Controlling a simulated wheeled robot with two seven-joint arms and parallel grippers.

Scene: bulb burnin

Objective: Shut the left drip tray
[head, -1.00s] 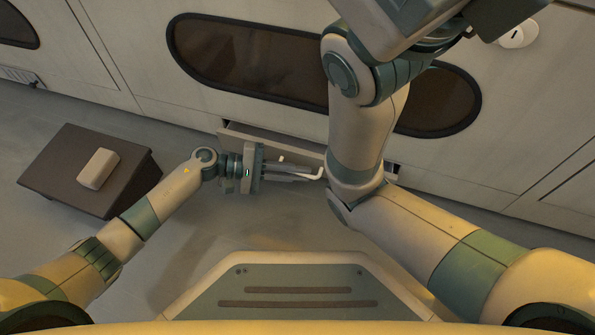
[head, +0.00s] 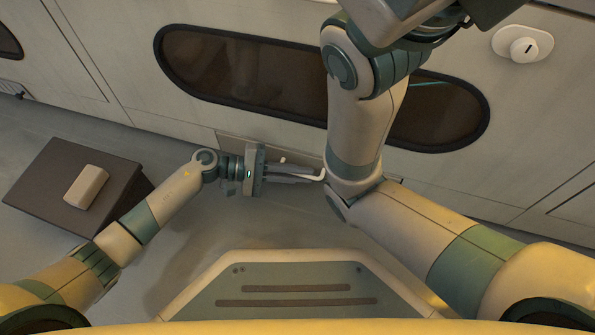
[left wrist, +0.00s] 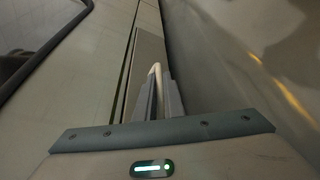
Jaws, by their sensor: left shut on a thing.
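The left drip tray (head: 233,143) is a low pale drawer front at the foot of the cabinet wall, partly hidden by my arms. It looks close to flush in the head view. Its pale bar handle (head: 320,175) shows at my fingertips. My left gripper (head: 308,176) is shut on the handle. In the left wrist view, the handle (left wrist: 155,70) stands between the fingers, and the tray front (left wrist: 146,62) runs beside a narrow dark gap. My right arm crosses in front of the tray's right part; its gripper is not clearly seen.
The pale cabinet wall has a long dark oval window (head: 240,75) above the tray and a round white knob (head: 523,49) at upper right. A dark sloped block (head: 40,185) with a beige pad (head: 87,187) stands on the floor at left. Floor between is clear.

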